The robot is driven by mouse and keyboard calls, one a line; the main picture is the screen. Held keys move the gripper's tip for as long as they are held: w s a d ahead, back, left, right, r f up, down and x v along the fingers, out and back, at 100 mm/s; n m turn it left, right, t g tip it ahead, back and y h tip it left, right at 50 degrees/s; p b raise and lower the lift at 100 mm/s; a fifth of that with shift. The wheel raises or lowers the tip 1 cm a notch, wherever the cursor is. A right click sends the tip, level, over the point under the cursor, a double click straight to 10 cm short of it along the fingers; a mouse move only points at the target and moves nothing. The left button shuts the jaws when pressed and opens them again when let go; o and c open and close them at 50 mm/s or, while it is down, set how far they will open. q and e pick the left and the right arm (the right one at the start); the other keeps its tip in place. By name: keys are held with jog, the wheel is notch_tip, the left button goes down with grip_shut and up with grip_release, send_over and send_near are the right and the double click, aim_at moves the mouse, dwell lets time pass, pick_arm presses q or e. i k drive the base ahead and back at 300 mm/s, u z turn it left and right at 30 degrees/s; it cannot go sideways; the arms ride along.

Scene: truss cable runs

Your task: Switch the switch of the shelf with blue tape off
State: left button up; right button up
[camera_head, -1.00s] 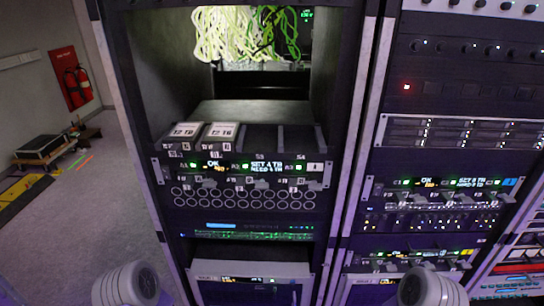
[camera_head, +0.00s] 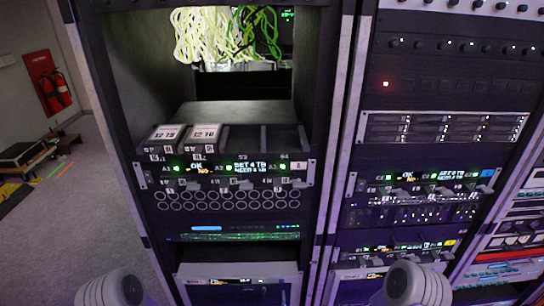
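In the head view, the shelf with a blue tape tag (camera_head: 487,173) is the C unit (camera_head: 420,187) in the right rack. Its display reads OK beside green lights, with more text to the right. A small grey lever-like part (camera_head: 486,188) sits below the blue tag at the unit's right end. I cannot tell which part is the switch or how it is set. My two white arm links show at the bottom edge. Both grippers are out of view.
The left rack holds a similar A unit (camera_head: 230,172) with a white tag, under a bay with two labelled modules (camera_head: 165,137). A unit with a yellow tag (camera_head: 449,243) sits below the C unit. Open floor (camera_head: 75,225) lies left of the racks.

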aim_at(362, 184)
jog(key=u, duration=1.5)
jog(key=k, duration=1)
jog(key=z, duration=2)
jog(key=i, duration=1.1)
jog(key=z, duration=0.05)
jog(key=k, duration=0.6)
jog(key=u, duration=0.05)
